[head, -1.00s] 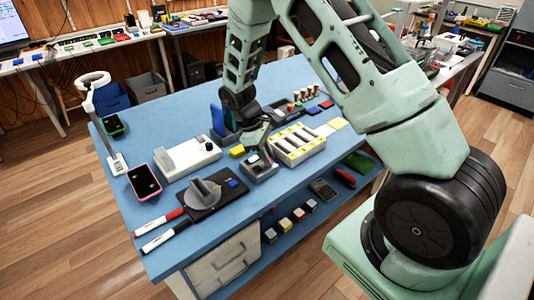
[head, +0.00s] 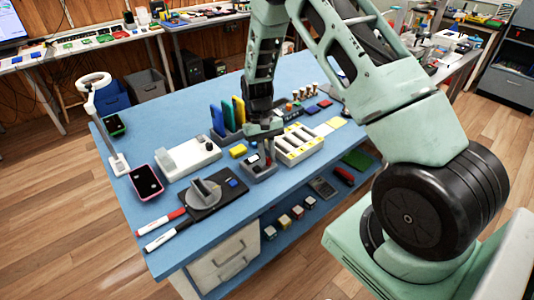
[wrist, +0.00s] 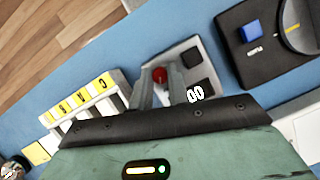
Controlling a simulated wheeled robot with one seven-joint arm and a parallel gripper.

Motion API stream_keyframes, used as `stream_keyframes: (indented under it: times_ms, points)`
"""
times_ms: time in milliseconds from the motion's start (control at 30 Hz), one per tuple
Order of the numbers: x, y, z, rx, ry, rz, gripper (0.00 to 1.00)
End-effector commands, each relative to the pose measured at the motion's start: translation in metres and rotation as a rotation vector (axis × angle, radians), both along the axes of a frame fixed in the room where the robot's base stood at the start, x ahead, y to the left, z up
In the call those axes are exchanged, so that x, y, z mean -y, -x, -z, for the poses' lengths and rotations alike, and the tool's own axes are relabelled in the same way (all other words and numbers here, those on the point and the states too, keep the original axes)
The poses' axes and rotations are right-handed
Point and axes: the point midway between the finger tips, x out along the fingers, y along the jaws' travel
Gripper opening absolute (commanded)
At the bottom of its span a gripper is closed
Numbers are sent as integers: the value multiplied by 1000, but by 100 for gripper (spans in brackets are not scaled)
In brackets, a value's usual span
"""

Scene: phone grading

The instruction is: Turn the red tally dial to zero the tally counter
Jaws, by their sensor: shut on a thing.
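The tally counter is a grey box (head: 259,172) on the blue table in the head view. In the wrist view its body (wrist: 187,53) carries dark square panels and a display (wrist: 195,94) where the digits "00" show; any further digits are hidden by my gripper. The red tally dial (wrist: 160,74) shows between my fingers on top of the counter. My gripper (wrist: 160,88) points down over the counter and is shut on the red dial. In the head view my gripper (head: 266,150) stands over the counter and partly hides it.
A white and yellow slotted tray (head: 299,146) stands close to the counter on the right. A black pad (head: 207,197) with a grey disc stand lies at the left front. A rack with coloured upright phones (head: 227,117) stands behind. Two markers (head: 165,234) lie at the front edge.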

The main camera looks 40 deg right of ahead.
Motion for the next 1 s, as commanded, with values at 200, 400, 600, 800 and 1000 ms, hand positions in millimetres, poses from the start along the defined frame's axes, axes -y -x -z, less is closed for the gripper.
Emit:
stream_keyframes:
  times_ms: [200,400,600,800,1000]
  points:
    - [1,-2,-1,6,1,102,0]
    - [1,-2,-1,6,1,144,0]
    - [1,-2,-1,6,1,156,0]
    - [1,-2,-1,7,1,155,0]
    - [1,-1,-1,5,1,155,39]
